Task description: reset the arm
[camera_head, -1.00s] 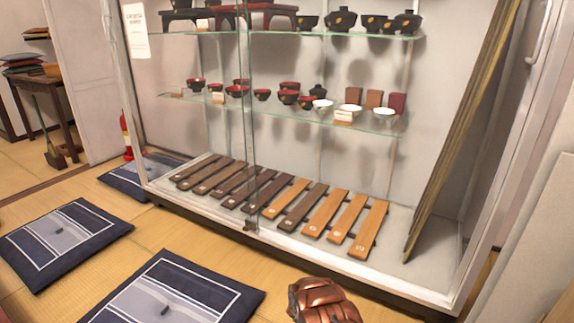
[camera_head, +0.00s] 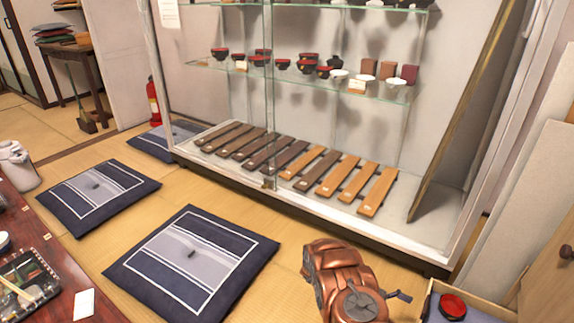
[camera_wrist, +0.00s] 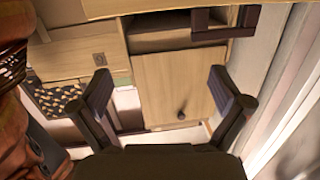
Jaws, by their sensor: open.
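My gripper (camera_wrist: 163,95) is open in the wrist view. Its two dark fingers stand wide apart with nothing between them. Behind the gap is a pale wooden cabinet door (camera_wrist: 165,85) with a dark round knob. The copper-coloured part of my arm shows at the bottom of the head view and along the left edge of the wrist view. I cannot make out the gripper's fingers clearly in the head view.
A glass display case (camera_head: 425,235) with bowls and wooden boards stands ahead. Floor cushions (camera_head: 190,290) lie on tatami. A dark red table (camera_head: 75,270) is at lower left. At lower right, a red round item (camera_head: 452,307) sits in an open box or drawer.

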